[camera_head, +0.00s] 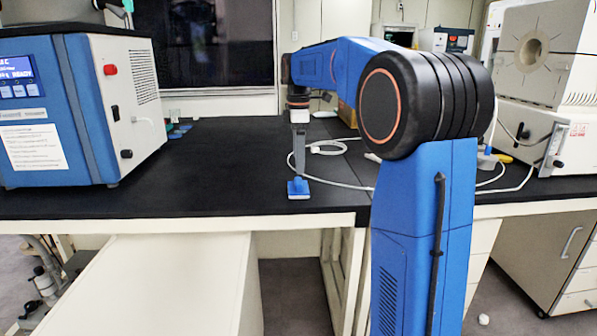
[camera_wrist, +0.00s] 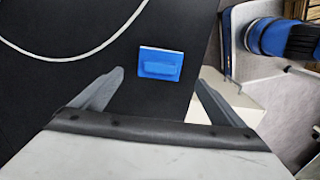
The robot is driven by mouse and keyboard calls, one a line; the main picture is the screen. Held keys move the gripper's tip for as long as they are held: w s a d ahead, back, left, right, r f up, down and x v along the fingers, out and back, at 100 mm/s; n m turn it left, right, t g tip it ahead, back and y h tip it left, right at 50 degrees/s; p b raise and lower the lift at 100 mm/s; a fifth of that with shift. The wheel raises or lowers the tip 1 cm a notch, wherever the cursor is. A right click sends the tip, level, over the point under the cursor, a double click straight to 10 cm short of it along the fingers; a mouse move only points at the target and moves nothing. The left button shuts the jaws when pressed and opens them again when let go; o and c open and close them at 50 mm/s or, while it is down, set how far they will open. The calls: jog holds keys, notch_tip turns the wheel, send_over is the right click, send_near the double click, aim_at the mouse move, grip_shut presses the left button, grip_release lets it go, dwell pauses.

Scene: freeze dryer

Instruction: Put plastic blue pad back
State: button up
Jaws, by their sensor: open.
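The blue plastic pad (camera_head: 298,188) lies on the black bench top near its front edge, with a raised blue grip on top and a pale rim along one side. In the wrist view the pad (camera_wrist: 161,63) lies beyond the fingertips, roughly between their lines. My gripper (camera_head: 299,168) points down just above the pad in the head view. Its two grey fingers (camera_wrist: 160,78) are spread wide and nothing is between them. The exact gap between fingertips and pad is hard to tell.
A blue and white freeze dryer (camera_head: 60,110) stands on the left of the bench (camera_head: 225,160). A white cable (camera_head: 335,184) runs across the bench behind and right of the pad. Small coloured items (camera_head: 180,131) lie beside the dryer. A white furnace unit (camera_head: 540,130) stands at the right.

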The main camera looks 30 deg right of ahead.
jog(key=s+a+f+m+t, duration=0.1)
jog(key=s+a+m, duration=0.25)
jog(key=s, duration=0.65)
jog(key=s+a+f+m+t, duration=0.1)
jog(key=s+a+m, duration=0.25)
jog(key=s, duration=0.65)
jog(key=s+a+f+m+t, duration=0.2)
jog(key=s+f+m, duration=0.4)
jog(key=s+f, duration=0.8)
jog(key=s+a, duration=0.1)
jog(key=s, duration=0.2)
jog(key=shift+a+f+t, duration=0.25)
jog(key=shift+t, duration=0.15)
